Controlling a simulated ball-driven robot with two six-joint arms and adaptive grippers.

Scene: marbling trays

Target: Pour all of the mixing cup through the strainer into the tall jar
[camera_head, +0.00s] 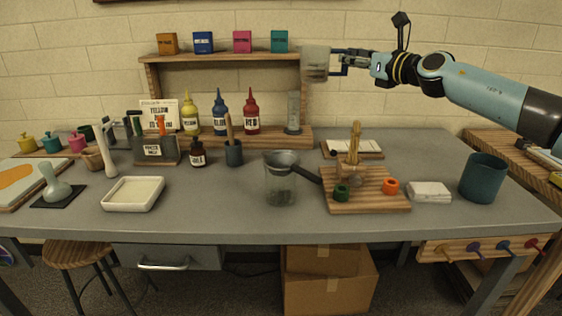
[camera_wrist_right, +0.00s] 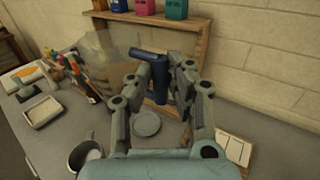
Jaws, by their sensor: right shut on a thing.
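The mixing cup (camera_head: 316,66) is pale and see-through with a dark blue handle. My right gripper (camera_head: 343,62) is shut on that handle and holds the cup high, in front of the shelf's right end. The cup looks about upright; its contents cannot be made out. In the right wrist view the cup (camera_wrist_right: 108,62) is beyond the fingers (camera_wrist_right: 160,85), with its handle between them. The dark strainer (camera_head: 281,158) rests on the mouth of the clear tall jar (camera_head: 280,188), its handle pointing right. The cup is apart from both, above and right. My left gripper is out of view.
A wooden board (camera_head: 392,203) with paint rings stands right of the jar. A teal tub (camera_head: 483,178) is at the right, a white tray (camera_head: 133,194) at the left. Bottles (camera_head: 221,116) and a clear cylinder (camera_head: 293,114) stand at the back.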

